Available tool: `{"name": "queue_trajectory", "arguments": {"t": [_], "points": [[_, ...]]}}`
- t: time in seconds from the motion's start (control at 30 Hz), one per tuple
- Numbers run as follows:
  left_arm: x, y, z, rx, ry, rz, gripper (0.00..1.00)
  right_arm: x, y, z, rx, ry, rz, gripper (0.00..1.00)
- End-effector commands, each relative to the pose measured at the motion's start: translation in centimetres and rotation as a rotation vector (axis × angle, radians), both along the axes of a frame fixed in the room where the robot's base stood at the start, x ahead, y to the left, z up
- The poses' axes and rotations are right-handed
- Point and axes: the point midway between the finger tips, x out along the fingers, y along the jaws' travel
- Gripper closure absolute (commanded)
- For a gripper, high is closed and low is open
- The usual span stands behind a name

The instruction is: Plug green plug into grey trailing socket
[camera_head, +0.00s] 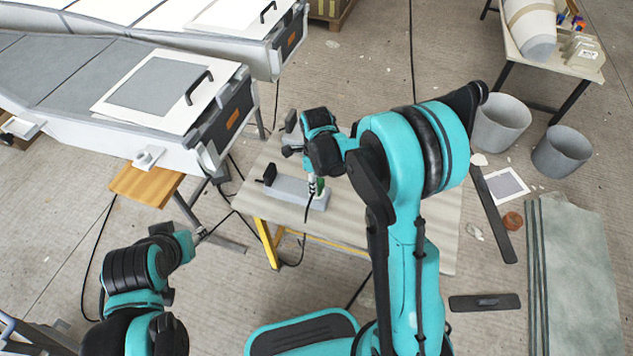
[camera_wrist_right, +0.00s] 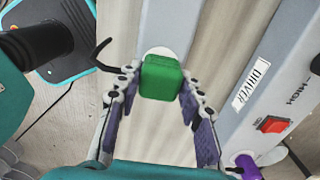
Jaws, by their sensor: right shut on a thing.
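My right gripper (camera_head: 318,184) is over the wooden table and shut on the green plug (camera_head: 321,187). In the right wrist view the green plug (camera_wrist_right: 161,77) sits between the two fingers (camera_wrist_right: 160,88). A grey trailing socket (camera_head: 288,190) lies on the table under the right gripper. A pale round face (camera_wrist_right: 158,51) shows just behind the plug, on a grey strip (camera_wrist_right: 184,18). I cannot tell whether the plug is seated in it. My left gripper (camera_head: 190,243) is low at left, away from the table; its finger opening is unclear.
A grey box (camera_wrist_right: 255,85) with a red switch and a "DRIVER" label shows at right in the wrist view. The table (camera_head: 435,225) has bare room at its right. Two buckets (camera_head: 562,152) stand on the floor at right. Cables hang near the table.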

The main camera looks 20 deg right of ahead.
Motion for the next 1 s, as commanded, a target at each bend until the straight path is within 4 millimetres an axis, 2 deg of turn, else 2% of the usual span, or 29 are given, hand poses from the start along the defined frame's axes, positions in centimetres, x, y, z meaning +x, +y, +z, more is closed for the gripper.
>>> {"name": "queue_trajectory", "arguments": {"t": [0.37, 1.0], "points": [[0.0, 0.0, -0.1, 0.0, 0.0, 0.0, 0.6, 0.0, 0.0, 0.0, 0.0, 0.0, 0.0, 0.88], [0.0, 0.0, -1.2, 0.0, 0.0, 0.0, 0.6, 0.0, 0.0, -1.3, 0.0, 0.0, 0.0, 0.88]]}}
